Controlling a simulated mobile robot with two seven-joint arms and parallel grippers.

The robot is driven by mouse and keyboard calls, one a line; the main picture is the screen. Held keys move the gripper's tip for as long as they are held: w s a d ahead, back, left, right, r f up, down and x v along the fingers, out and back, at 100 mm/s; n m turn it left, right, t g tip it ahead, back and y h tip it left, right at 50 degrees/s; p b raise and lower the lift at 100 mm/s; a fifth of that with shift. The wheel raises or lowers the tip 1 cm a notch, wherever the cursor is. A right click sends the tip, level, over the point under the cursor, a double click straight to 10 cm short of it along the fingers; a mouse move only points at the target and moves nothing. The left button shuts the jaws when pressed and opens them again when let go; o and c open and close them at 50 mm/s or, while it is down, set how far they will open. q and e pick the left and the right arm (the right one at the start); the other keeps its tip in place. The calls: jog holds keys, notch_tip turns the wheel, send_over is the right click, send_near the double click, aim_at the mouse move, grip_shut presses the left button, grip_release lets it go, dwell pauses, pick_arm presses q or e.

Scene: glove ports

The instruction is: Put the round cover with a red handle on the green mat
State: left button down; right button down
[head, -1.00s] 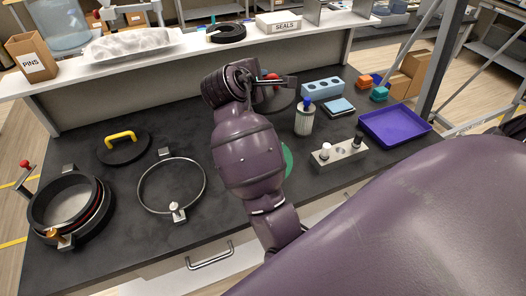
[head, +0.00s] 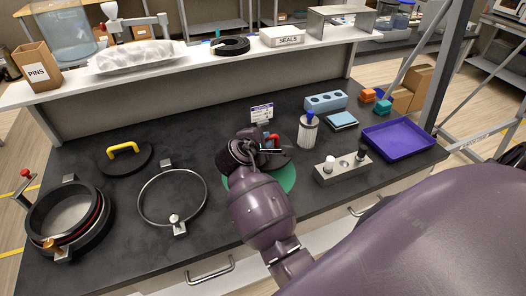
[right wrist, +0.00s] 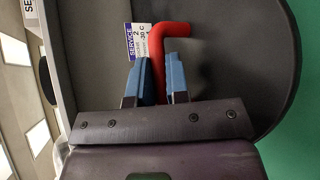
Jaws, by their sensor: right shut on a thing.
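The round dark cover (head: 284,160) has a red handle (head: 275,139). My right gripper (head: 268,146) is shut on this handle. In the right wrist view the blue-padded fingers (right wrist: 160,78) sit on either side of the red handle (right wrist: 171,31), with the dark disc (right wrist: 235,60) beyond them. The cover is over the back part of the round green mat (head: 284,178); I cannot tell whether it touches it. The mat also shows at the edge of the right wrist view (right wrist: 300,145). My right arm hides part of the mat. My left gripper is not in view.
A small service sign (head: 262,113) stands just behind the mat. A grey block with pegs (head: 342,167), a white ribbed jar (head: 308,132) and a purple tray (head: 398,138) are to the right. A metal ring (head: 144,205) and a yellow-handled cover (head: 124,158) are to the left.

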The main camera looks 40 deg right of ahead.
jog(key=shift+f, duration=2.1)
jog(key=shift+f, duration=0.1)
jog(key=c, duration=1.1)
grip_release()
